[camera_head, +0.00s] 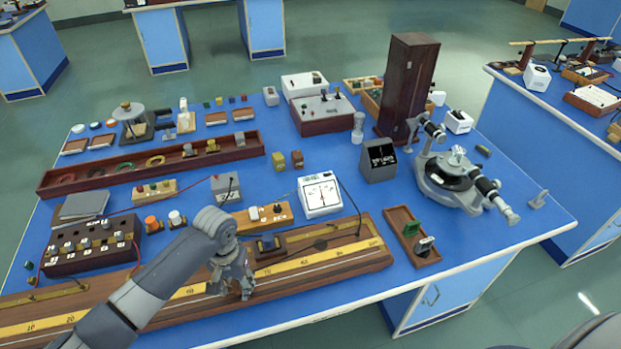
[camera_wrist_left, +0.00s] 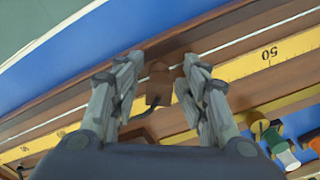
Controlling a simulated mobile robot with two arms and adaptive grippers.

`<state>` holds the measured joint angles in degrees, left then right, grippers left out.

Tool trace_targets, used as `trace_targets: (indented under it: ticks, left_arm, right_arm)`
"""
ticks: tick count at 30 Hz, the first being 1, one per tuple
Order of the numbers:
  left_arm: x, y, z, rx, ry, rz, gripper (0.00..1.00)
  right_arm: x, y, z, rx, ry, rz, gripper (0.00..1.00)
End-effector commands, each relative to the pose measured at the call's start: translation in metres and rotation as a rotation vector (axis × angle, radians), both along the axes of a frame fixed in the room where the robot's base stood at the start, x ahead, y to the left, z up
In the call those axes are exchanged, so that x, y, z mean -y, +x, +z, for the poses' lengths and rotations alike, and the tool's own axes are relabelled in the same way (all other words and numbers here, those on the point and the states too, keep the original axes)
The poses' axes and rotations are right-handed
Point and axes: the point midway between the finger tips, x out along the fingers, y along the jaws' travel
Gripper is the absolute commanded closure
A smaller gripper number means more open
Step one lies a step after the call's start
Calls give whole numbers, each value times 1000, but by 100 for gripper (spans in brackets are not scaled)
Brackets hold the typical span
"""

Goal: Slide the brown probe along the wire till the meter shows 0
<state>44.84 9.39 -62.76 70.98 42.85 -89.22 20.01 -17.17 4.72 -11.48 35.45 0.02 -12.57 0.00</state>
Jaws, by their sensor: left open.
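The brown probe (camera_wrist_left: 158,84) sits on the long wooden board, by the pale wire (camera_wrist_left: 228,46), in the left wrist view. A dark lead runs from it. My left gripper (camera_wrist_left: 160,62) is open, with one finger on each side of the probe; I see gaps on both sides. In the head view my left gripper (camera_head: 236,287) is down at the board and hides the probe. The wooden board (camera_head: 375,259) carries a yellow scale (camera_head: 318,259). The white meter (camera_head: 321,194) stands behind the board; its needle looks near the middle, too small to read exactly. My right gripper is not in view.
A wooden key block (camera_head: 263,217) and a dark resistance box (camera_head: 92,246) stand behind the board. A small brown tray (camera_head: 411,236) lies right of it, near the spectrometer (camera_head: 455,178). A strip of blue bench along the front edge is clear.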

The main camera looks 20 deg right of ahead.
Motion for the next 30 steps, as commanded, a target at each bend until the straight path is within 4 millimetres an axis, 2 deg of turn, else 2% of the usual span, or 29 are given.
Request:
trace_targets:
  ticks: [5, 12, 18, 25, 30]
  left_arm:
    - [1, 2, 23, 5, -3, -1, 59]
    - [1, 2, 74, 4, -3, -1, 59]
    - [1, 1, 106, 1, -2, -1, 59]
    - [1, 0, 119, -1, 1, 0, 59]
    - [6, -10, 110, -4, -28, -12, 59]
  right_arm:
    - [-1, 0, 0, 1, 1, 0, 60]
    - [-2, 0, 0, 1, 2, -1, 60]
    - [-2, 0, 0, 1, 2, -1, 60]
    - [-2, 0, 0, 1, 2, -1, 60]
    - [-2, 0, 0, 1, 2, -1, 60]
